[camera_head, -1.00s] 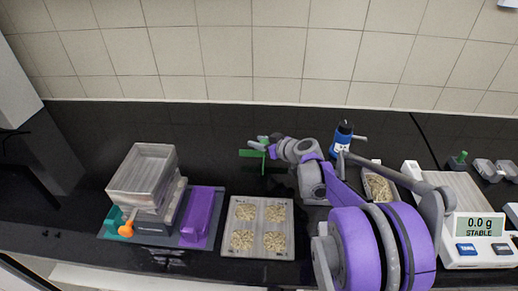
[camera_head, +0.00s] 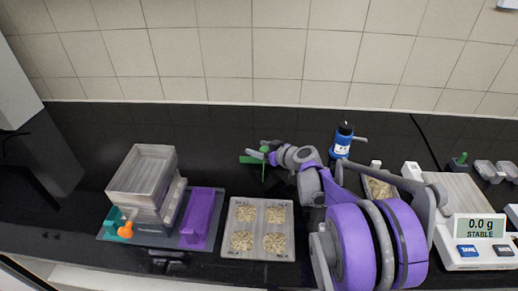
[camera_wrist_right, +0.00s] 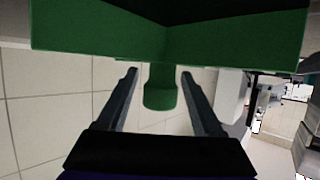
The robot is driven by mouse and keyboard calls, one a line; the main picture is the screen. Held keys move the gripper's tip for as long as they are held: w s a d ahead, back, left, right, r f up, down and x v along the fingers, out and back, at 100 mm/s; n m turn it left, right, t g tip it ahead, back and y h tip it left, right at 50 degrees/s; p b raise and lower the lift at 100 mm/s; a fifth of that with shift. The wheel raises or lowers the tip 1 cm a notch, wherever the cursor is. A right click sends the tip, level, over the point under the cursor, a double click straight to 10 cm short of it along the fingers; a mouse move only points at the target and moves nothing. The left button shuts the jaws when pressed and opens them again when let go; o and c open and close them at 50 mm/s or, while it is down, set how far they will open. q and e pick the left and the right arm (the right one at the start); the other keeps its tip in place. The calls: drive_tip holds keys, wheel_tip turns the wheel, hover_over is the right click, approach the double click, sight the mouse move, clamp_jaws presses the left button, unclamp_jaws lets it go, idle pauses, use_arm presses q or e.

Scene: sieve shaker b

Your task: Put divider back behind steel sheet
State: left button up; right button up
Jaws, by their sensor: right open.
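The green cross-shaped divider (camera_head: 250,160) is at the back of the black counter, behind a grey sheet. It fills the top of the right wrist view (camera_wrist_right: 165,38), with its round knob (camera_wrist_right: 160,90) toward me. My right gripper (camera_head: 266,150) is at the divider. Its two fingers (camera_wrist_right: 160,95) are open, one on each side of the knob, with a gap on both sides. The grey rectangular sheet (camera_head: 259,201), which I take for the steel sheet, lies in front with several grain piles on it. I cannot tell whether the divider touches the counter. My left gripper is out of view.
A stack of grey sieves (camera_head: 142,172) and a purple block (camera_head: 203,213) stand on the left. A blue bottle (camera_head: 342,143), a grain tray (camera_head: 380,190) and a balance (camera_head: 485,228) reading 0.0 g are on the right.

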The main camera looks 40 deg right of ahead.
drive_tip(key=v, duration=1.2)
